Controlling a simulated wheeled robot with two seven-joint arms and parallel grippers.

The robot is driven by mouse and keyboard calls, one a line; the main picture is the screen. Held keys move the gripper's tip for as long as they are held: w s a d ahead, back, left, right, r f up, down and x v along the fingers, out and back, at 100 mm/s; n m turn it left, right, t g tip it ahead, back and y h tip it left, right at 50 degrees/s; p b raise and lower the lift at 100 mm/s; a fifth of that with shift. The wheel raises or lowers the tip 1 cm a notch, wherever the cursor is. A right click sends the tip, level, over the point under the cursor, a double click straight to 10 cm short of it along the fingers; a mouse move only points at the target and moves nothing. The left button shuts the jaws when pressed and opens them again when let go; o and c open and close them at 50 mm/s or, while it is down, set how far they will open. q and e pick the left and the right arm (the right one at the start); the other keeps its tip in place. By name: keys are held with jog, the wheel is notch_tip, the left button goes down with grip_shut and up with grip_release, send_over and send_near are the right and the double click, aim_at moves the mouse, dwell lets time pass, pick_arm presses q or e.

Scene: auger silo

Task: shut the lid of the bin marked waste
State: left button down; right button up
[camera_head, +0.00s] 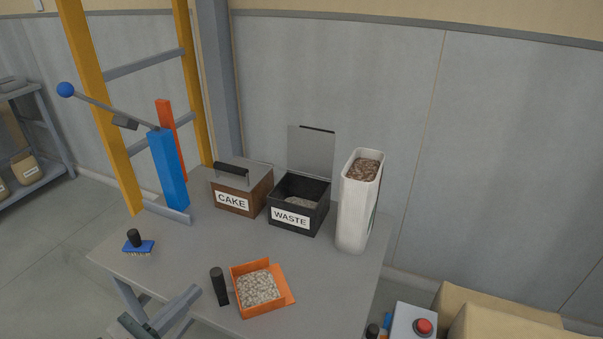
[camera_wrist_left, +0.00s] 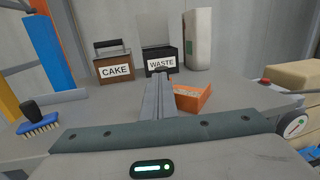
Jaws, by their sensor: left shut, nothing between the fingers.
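The waste bin (camera_head: 297,217) is a black box with a white WASTE label, standing on the grey table. Its grey lid (camera_head: 311,150) stands open, upright at the bin's back edge. Pale granular material shows inside the bin. The bin also shows in the left wrist view (camera_wrist_left: 161,65), beyond my fingers. My left gripper (camera_head: 194,292) is shut and empty, at the table's near side, well short of the bin. Its closed fingers (camera_wrist_left: 161,78) point toward the bin in the left wrist view. My right gripper is not in view.
A brown CAKE box (camera_head: 240,200) with a closed lid stands left of the bin. A tall white container (camera_head: 353,213) stands close on its right. An orange scoop (camera_head: 284,299) of pale pieces, a black handle (camera_head: 219,287) and a blue brush (camera_head: 138,248) lie nearer.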

pick_arm(q)
jog(key=a+r+n+t+y, duration=0.6)
jog(key=n+y, duration=0.4)
jog(key=n, duration=0.9)
jog(key=s+a+f+n+g+y, duration=0.2)
jog(key=f+n+g, duration=0.2)
jog(key=f+n, duration=0.25)
jog(key=s+a+f+n+g+y, duration=0.3)
jog(key=f+n+g, duration=0.15)
jog(key=n, duration=0.25)
jog(key=s+d+f+n+g+h, duration=0.3)
jog(key=s+d+f+g, duration=0.3)
jog(key=f, duration=0.5)
jog(key=s+d+f+n+g+h, duration=0.35)
jog(key=s+d+f, duration=0.4)
jog(key=f, duration=0.35)
jog(key=s+f, duration=0.2)
jog(key=f, duration=1.1)
jog(key=s+d+f, duration=0.1)
jog(key=s+f, duration=0.1)
jog(key=f, duration=1)
jog(key=shift+s+d+f+n+g, duration=0.15)
jog(key=shift+s+f+n+g, duration=0.15)
jog(key=shift+s+f+g, duration=0.1)
